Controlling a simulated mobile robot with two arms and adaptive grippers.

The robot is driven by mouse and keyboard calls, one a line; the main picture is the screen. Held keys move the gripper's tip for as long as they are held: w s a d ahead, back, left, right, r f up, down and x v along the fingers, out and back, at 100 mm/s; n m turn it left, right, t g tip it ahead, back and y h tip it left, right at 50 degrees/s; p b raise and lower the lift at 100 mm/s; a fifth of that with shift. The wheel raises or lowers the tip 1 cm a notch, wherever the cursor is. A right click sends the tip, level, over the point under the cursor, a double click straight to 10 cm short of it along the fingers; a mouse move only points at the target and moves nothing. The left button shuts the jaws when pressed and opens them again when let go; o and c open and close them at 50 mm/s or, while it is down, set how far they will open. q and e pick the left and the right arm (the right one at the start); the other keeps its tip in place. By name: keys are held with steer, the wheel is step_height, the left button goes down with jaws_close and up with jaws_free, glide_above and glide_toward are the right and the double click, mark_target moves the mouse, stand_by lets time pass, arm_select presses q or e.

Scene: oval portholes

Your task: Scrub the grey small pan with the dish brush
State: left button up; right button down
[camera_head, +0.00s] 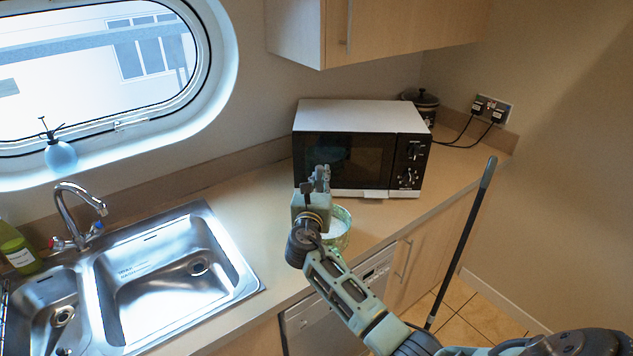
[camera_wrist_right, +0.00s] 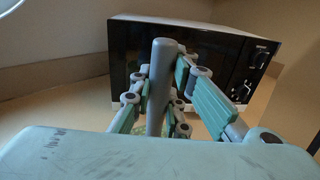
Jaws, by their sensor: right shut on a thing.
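My right gripper (camera_head: 318,182) is above the counter in front of the microwave. In the right wrist view, its fingers (camera_wrist_right: 160,95) are shut on a thick grey handle (camera_wrist_right: 163,72) with a rounded end, standing roughly upright. The handle's lower part is hidden behind the gripper body, so I cannot tell whether it belongs to the dish brush or another thing. A green patterned bowl (camera_head: 340,236) with a pale inside is just behind and below my right gripper, partly covered by it. No grey small pan can be made out. My left gripper is out of view.
The microwave (camera_head: 352,150) stands close behind the right gripper. A steel sink (camera_head: 165,268) with a tap (camera_head: 75,215) and a green bottle (camera_head: 18,250) is at left. A long dark pole (camera_head: 460,245) leans at the counter's right end. The counter between sink and microwave (camera_head: 245,200) is clear.

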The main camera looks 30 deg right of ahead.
steer(key=r+p, duration=0.2)
steer(key=d+r+p, duration=0.1)
steer(key=r+p, duration=0.1)
steer(key=shift+s+r, duration=0.15)
steer(key=shift+r, duration=0.25)
steer(key=shift+d+r, duration=0.2)
steer(key=shift+r, duration=0.4)
steer(key=shift+d+r, duration=0.2)
steer(key=shift+r, duration=0.4)
step_height(320, 180, up, 10)
